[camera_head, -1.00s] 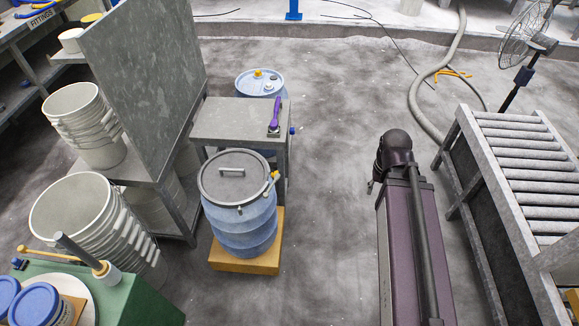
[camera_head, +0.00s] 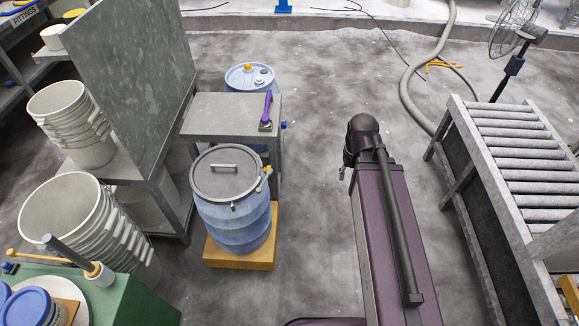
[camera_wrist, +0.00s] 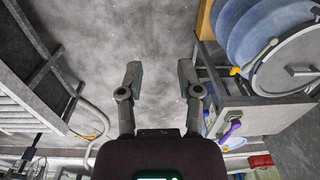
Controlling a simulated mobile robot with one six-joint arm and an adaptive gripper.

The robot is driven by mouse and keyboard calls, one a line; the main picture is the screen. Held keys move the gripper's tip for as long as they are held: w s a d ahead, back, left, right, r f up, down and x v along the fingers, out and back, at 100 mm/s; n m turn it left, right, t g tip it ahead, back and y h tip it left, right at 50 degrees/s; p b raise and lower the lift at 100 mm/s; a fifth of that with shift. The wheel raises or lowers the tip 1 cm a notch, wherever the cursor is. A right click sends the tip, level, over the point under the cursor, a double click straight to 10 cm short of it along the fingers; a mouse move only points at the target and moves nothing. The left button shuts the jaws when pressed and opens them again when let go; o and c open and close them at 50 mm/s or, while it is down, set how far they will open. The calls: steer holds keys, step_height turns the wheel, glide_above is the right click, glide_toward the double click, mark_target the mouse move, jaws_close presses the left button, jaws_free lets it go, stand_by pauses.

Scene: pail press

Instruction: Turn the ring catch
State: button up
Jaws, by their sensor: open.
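A blue ribbed drum (camera_head: 232,226) with a grey lid (camera_head: 226,172) stands upright on a yellow-brown block (camera_head: 240,252). The ring catch (camera_head: 263,181) appears as a small part with a yellow end at the lid's right edge. In the wrist view the drum (camera_wrist: 262,35) is at the upper right, with the catch's yellow tip (camera_wrist: 235,71) at the lid's left edge. My gripper (camera_wrist: 159,75) is open and empty over bare floor, apart from the drum. In the head view my arm is right of the drum and the fingers are hidden.
A grey table (camera_head: 208,115) with a purple-handled tool (camera_head: 267,108) stands behind the drum, and another blue drum (camera_head: 240,78) is beyond it. A bucket rack (camera_head: 130,110) is at left, a roller conveyor (camera_head: 515,150) at right. Floor between drum and conveyor is clear apart from my arm.

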steer(key=w+a+f+y+b, duration=0.7)
steer(key=w+f+b, duration=0.5)
steer(key=b, duration=0.7)
steer(key=w+a+f+y+b, duration=0.7)
steer(key=w+a+f+b, duration=0.4)
steer(key=b, duration=0.8)
step_height(320, 180, down, 4)
steer(key=shift+w+a+r+b, duration=0.15)
steer(key=shift+w+b, duration=0.2)
steer(key=shift+w, duration=0.75)
steer(key=shift+a, duration=0.2)
steer(key=shift+b+x, duration=1.3)
steer(key=shift+x, duration=2.55)
steer(key=shift+w+d, duration=0.1)
jaws_close()
